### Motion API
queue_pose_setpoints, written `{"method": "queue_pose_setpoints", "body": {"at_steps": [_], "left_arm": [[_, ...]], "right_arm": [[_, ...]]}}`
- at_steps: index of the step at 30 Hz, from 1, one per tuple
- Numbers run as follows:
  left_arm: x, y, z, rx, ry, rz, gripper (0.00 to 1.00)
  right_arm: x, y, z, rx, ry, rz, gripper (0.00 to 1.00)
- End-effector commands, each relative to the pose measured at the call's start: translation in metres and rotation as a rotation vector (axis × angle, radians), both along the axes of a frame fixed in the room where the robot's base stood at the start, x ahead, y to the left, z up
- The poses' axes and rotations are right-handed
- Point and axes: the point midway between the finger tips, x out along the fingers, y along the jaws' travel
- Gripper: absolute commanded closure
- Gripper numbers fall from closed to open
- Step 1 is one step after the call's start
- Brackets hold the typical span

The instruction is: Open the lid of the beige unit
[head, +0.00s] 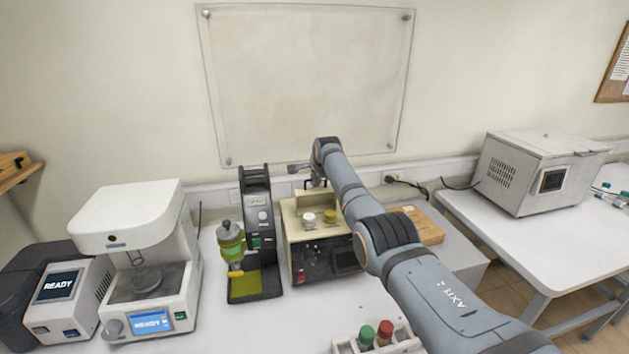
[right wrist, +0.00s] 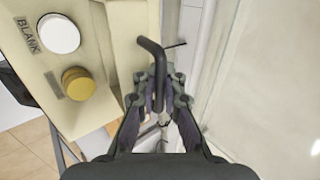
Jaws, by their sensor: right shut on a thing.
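The beige unit (head: 291,222) stands on the white bench, with a dark front panel and a white cap (head: 309,219) and a yellow cap (head: 330,216) on its top. The right wrist view shows its beige top (right wrist: 98,95) close up, with the white cap by a BLANK label. My right gripper (head: 314,182) is at the unit's back edge. In the right wrist view my right gripper (right wrist: 160,97) is shut on a dark bent handle (right wrist: 151,52). My right arm hides the unit's right side; how far the lid is raised is unclear. My left gripper is out of view.
A dark stand (head: 256,190) with a yellow-green vessel is just left of the unit. A white instrument (head: 128,215) is farther left. A rack (head: 345,345) with red and green caps is in front. A wooden block (head: 427,228) lies at right, behind my arm.

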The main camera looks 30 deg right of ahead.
Motion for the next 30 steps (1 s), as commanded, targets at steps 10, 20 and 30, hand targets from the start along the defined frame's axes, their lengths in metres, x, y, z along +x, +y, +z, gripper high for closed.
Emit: {"method": "queue_pose_setpoints", "body": {"at_steps": [10, 20, 30], "left_arm": [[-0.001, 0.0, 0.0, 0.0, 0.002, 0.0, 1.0], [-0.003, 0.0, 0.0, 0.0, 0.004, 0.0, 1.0], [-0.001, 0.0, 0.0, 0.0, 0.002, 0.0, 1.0]], "right_arm": [[0.001, -0.001, 0.002, -0.003, -0.005, 0.0, 0.82], [-0.004, 0.0, 0.007, -0.001, -0.004, -0.001, 0.82], [-0.039, 0.008, 0.05, -0.004, -0.007, 0.0, 0.82]]}}
